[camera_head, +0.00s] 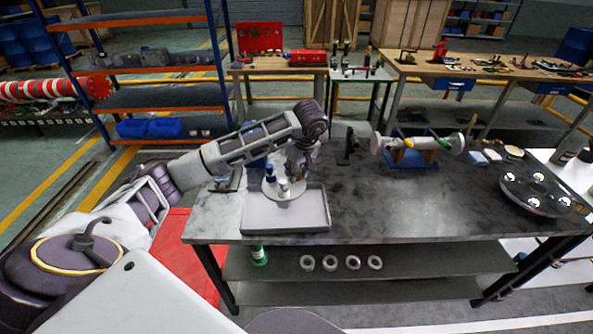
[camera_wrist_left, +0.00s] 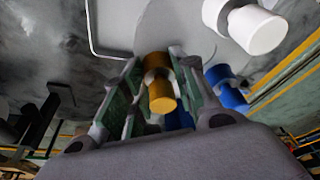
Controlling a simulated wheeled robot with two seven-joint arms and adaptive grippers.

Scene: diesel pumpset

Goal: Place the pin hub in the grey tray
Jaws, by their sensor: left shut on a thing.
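The pin hub (camera_head: 271,192) is a pale disc with upright white, blue and orange pins. My left gripper (camera_head: 296,172) is above it, pointing down. In the left wrist view, my left gripper (camera_wrist_left: 160,88) is shut on the orange pin (camera_wrist_left: 160,98) of the hub. The disc (camera_wrist_left: 195,35), a white pin (camera_wrist_left: 257,28) and a blue pin (camera_wrist_left: 228,90) show beside it. The grey tray (camera_head: 285,227) lies on the table below; the hub overlaps its back part in the head view. I cannot tell whether the disc touches the tray floor. My right gripper is out of view.
The dark table (camera_head: 400,215) has free room right of the tray. A shaft on a blue stand (camera_head: 412,160) is at the back, and a dark round plate with shiny domes (camera_head: 535,193) at the right.

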